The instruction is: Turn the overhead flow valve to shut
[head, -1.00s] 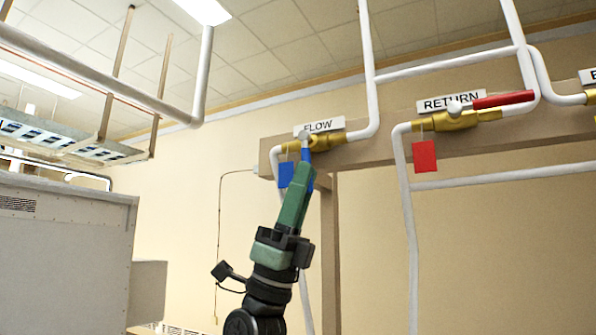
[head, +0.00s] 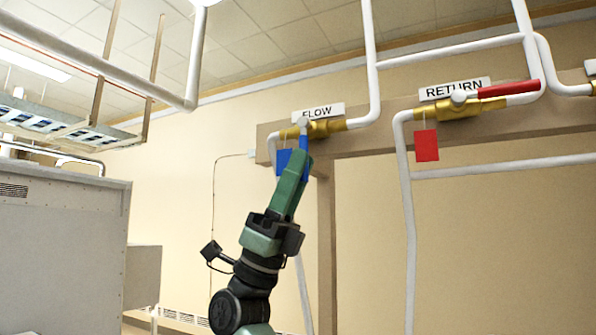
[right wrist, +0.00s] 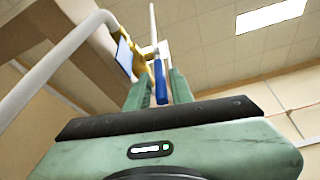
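The flow valve (head: 326,128) is a brass body on the horizontal pipe, under the FLOW sign (head: 318,112). Its blue handle (head: 306,165) hangs down, across the pipe. My right gripper (head: 299,165) reaches up from below with its green fingers at the handle. In the right wrist view the blue handle (right wrist: 160,82) stands between the two fingers of the right gripper (right wrist: 160,88), which look closed on it. The fingers hide part of the handle in the head view. My left gripper is not in view.
A blue tag (head: 283,160) hangs beside the flow valve. The return valve (head: 455,106), with a red handle (head: 508,89) along its pipe and a red tag (head: 426,145), is to the right. A grey cabinet (head: 65,245) stands at left. An overhead tray (head: 50,125) hangs above it.

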